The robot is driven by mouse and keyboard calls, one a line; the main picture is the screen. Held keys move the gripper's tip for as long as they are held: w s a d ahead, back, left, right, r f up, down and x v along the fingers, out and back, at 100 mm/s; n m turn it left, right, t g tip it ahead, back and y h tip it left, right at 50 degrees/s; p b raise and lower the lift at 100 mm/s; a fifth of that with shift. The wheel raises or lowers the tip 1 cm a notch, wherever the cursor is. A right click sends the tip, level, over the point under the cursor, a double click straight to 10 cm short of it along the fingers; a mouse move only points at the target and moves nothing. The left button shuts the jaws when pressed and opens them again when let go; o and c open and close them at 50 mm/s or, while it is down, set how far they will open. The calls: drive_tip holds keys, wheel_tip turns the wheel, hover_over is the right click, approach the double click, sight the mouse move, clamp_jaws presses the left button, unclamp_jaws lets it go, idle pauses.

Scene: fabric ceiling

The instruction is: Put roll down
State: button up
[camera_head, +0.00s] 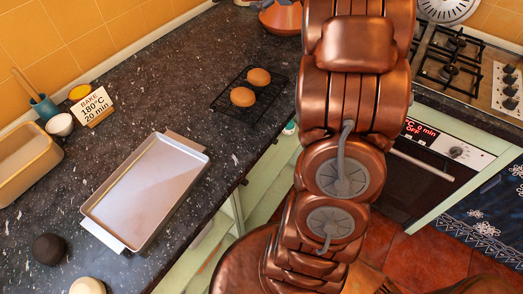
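Two brown rolls, one at the back (258,77) and one in front (243,97), rest on a black wire cooling rack (222,100) on the dark speckled counter. My copper arm fills the middle right of the view, but my gripper at its end is not visible. Whether it holds a roll cannot be seen. A dark brown ball (49,249) and a pale ball (87,287) lie on the counter at the lower left. The pale ball is cut off by the frame edge.
An empty shallow metal tray (148,190) lies on the counter. A tan bin (24,160), white bowl (60,124), teal cup (44,107) and baking sign (92,106) stand at left. A stove (455,65) and oven (420,175) are at right. Counter between tray and rack is clear.

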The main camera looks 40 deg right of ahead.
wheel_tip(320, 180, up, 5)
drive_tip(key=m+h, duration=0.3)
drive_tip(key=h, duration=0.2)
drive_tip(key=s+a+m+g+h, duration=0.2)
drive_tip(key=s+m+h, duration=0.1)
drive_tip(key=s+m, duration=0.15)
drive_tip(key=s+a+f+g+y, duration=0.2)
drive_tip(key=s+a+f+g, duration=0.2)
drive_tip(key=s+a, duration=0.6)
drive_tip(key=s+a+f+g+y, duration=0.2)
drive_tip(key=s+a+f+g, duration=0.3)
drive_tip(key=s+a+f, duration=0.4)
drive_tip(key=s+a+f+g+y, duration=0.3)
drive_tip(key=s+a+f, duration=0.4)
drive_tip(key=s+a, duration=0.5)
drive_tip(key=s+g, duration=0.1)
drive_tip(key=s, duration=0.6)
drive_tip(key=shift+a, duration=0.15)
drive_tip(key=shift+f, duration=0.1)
